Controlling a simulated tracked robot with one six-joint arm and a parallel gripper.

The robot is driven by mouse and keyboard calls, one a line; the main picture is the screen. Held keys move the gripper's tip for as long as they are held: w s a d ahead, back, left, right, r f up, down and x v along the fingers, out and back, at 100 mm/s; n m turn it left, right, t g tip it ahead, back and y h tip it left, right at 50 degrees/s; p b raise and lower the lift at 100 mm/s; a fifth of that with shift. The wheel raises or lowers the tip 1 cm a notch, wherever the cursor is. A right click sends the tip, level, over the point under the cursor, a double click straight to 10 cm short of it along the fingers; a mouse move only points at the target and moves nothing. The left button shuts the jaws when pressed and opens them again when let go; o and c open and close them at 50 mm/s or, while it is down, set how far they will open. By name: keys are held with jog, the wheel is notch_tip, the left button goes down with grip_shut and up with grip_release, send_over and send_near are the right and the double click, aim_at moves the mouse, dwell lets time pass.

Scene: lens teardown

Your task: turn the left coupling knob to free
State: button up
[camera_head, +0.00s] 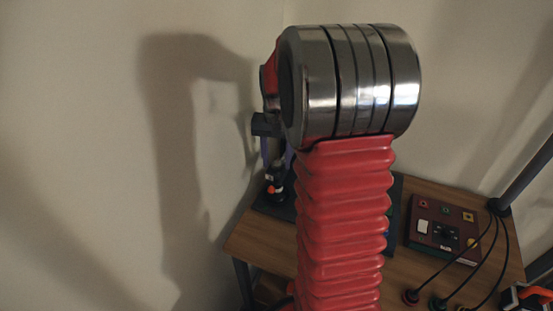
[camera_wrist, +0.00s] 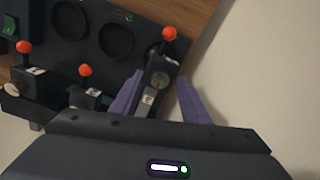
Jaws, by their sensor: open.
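My gripper (camera_wrist: 160,76) has purple fingers, open on either side of a grey and black coupling knob (camera_wrist: 157,82) with an orange ball (camera_wrist: 169,33) beyond it. I cannot tell whether either finger touches it. Two similar orange-balled parts stand further left in the wrist view, a middle one (camera_wrist: 86,71) and a far left one (camera_wrist: 24,47). The labels on them are too small to read, and I cannot tell which one is the left coupling knob. In the head view, my gripper (camera_head: 277,155) is partly hidden behind my red arm, above a small orange-topped part (camera_head: 271,189).
The dark panel (camera_wrist: 60,50) has round openings. It lies on a wooden table (camera_head: 265,238) near its edge, close to a pale wall (camera_head: 80,120). A dark red control box (camera_head: 432,213) with cables stands on the right. My arm hides the table's middle.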

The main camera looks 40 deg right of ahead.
jog(key=c, duration=1.1)
jog(key=shift+o, duration=0.2)
jog(key=shift+n, duration=0.6)
jog(key=n, duration=0.3)
jog(key=shift+n, duration=0.3)
jog(key=n, duration=1.3)
